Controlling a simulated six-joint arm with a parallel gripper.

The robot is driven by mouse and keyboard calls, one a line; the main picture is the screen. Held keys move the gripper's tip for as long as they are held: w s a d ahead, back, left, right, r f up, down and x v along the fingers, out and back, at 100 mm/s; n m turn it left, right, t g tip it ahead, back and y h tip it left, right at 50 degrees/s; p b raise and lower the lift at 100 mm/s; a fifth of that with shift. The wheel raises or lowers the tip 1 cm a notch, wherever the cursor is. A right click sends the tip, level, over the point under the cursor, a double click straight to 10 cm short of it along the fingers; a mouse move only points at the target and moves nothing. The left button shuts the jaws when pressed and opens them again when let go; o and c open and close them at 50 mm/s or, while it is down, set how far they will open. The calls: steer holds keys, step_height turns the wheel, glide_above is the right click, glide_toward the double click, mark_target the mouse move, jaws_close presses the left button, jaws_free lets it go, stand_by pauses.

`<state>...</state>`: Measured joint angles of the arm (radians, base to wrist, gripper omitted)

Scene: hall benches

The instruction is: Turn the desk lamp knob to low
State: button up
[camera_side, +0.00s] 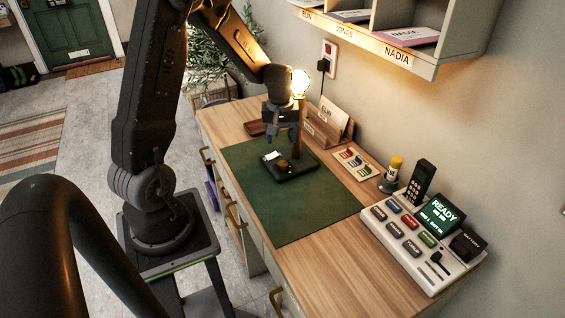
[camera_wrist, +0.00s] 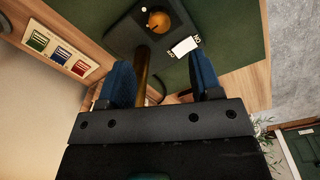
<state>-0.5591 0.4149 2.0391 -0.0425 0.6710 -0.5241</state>
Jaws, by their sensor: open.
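The desk lamp stands on a green desk mat, with a dark square base (camera_side: 296,169), a brass post and a lit bulb (camera_side: 299,82). Its round brass-orange knob (camera_side: 283,163) is on the base beside a small white label (camera_side: 271,155). The knob (camera_wrist: 158,22) is near the top edge of the wrist view, beyond my fingertips. My gripper (camera_side: 281,138) is above the base, its blue fingers (camera_wrist: 162,72) apart with nothing held. The brass post (camera_wrist: 141,66) appears close to the left finger in the wrist view. The knob's exact setting is too small to read.
A white console (camera_side: 425,238) with a READY screen, a phone (camera_side: 419,180) and a yellow-topped bottle (camera_side: 394,168) stand to the right. A card holder (camera_side: 322,130) is behind the lamp. The green mat (camera_side: 245,185) is clear in front.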

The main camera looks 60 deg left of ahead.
mark_target(283, 163)
step_height(283, 163, down, 10)
steer(key=shift+w+d+r, duration=0.1)
steer(key=shift+w+d, duration=0.05)
stand_by(0.3)
steer(key=c, duration=0.9)
steer(key=shift+n, duration=0.4)
steer(key=n, duration=0.5)
steer(key=shift+n, duration=0.3)
steer(key=n, duration=0.5)
steer(key=shift+n, duration=0.4)
